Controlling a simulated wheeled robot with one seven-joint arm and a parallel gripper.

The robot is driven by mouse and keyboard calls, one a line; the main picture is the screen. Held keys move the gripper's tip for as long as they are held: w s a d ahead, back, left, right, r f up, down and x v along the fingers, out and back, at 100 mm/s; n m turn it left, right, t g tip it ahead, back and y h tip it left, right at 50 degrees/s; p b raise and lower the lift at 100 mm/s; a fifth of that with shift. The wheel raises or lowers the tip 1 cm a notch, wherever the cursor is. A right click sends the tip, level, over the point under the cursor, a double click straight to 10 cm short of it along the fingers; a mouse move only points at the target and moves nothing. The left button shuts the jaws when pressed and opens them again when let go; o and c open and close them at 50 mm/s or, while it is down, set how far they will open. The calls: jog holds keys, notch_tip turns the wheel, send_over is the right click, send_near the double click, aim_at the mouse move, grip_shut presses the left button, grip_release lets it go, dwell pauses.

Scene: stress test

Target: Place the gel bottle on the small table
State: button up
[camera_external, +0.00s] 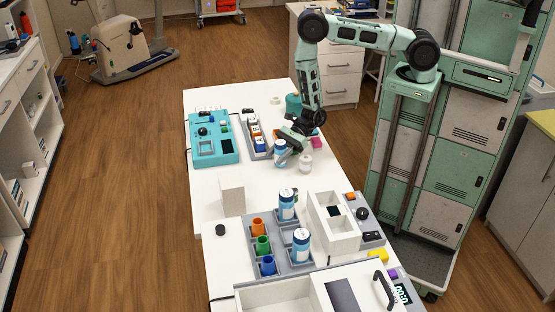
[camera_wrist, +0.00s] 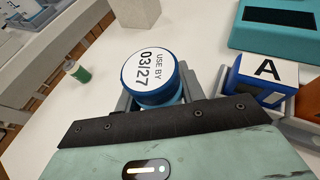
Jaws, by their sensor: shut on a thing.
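A blue-and-white bottle (camera_external: 280,153) is in my gripper (camera_external: 291,138) over the white table (camera_external: 205,180) in the external view. In the wrist view its round blue top (camera_wrist: 150,66) bears a white "USE BY 03/27" label and sits between the grey fingers of my gripper (camera_wrist: 157,100). I cannot tell whether its bottom touches the table. I cannot tell for certain that it is the gel bottle. Two similar blue-and-white bottles (camera_external: 287,205) stand in a grey rack nearer the camera. Which surface is the small table is not clear.
A white jar (camera_external: 305,163) and a pink block (camera_external: 316,142) are close to my gripper. A teal device (camera_external: 213,138) and lettered blocks (camera_external: 258,138) lie left of it.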

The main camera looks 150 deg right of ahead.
jog(key=shift+f, duration=0.2)
jog(key=shift+f, duration=0.15)
jog(key=o, duration=1.1)
